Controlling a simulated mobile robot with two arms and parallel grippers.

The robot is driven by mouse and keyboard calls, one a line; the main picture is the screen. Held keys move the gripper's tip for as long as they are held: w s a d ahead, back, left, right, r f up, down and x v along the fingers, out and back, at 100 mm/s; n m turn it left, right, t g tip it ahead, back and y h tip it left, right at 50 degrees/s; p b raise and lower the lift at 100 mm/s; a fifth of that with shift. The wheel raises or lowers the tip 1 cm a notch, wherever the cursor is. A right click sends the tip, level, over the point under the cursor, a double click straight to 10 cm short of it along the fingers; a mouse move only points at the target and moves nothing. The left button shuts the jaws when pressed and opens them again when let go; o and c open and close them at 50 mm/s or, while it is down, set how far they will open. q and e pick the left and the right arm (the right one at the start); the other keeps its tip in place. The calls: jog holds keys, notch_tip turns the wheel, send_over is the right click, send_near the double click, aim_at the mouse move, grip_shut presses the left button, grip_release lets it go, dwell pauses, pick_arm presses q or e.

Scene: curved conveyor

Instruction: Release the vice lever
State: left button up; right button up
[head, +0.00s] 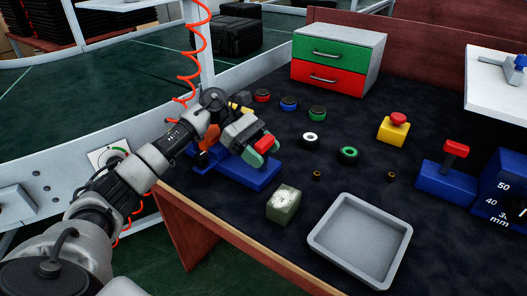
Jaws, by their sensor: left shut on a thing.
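A blue vice (263,177) stands at the left edge of the dark bench, partly hidden behind my left arm and gripper. My left gripper (257,150) is over the vice, its teal fingertips shut on a red handle (265,142), which looks like the vice lever's. The rest of the lever is hidden. My right gripper is not in view.
A green-grey block (284,204) and a grey tray (316,238) lie in front. Several coloured rings, a yellow emergency-stop box (392,131) and a drawer unit (371,62) stand behind. A blue box with a red T-handle (456,148) is at right.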

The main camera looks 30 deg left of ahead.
pick_arm(q)
jog(key=shift+a, duration=0.15)
jog(key=o, duration=1)
jog(key=shift+o, duration=1.4)
jog(key=shift+a, duration=0.15)
jog(key=v, duration=1)
jog(key=shift+a+r, duration=0.2)
jog(key=shift+a, duration=0.05)
